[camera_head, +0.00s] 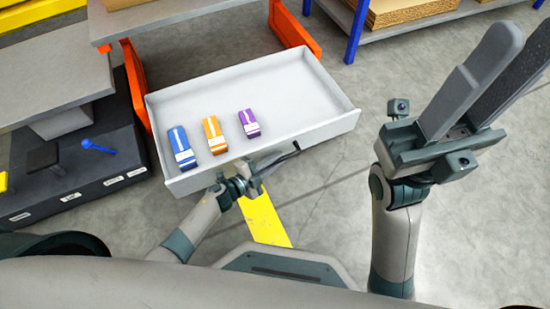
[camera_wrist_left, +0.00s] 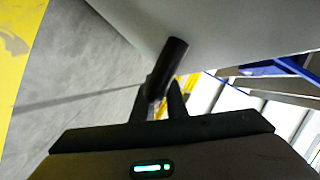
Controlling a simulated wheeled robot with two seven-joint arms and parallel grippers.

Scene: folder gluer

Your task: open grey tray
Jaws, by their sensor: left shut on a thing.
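The grey tray (camera_head: 290,95) is pulled out between two orange rails, and its inside shows from above. Its dark handle (camera_head: 292,150) is on the near front wall and also shows as a dark bar in the left wrist view (camera_wrist_left: 172,60). My left gripper (camera_head: 268,165) is at the front wall, shut on the handle; its fingers (camera_wrist_left: 163,98) meet the bar in the left wrist view. My right gripper (camera_head: 490,75) is raised at the right, away from the tray; its finger gap is unclear.
Blue (camera_head: 180,148), orange (camera_head: 214,136) and purple (camera_head: 249,124) items lie in the tray. A dark cabinet (camera_head: 100,165) with small tools stands at left. Blue shelving (camera_head: 356,30) with cardboard is at the back. Grey floor (camera_head: 330,205) with a yellow stripe (camera_head: 265,220) is clear in front.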

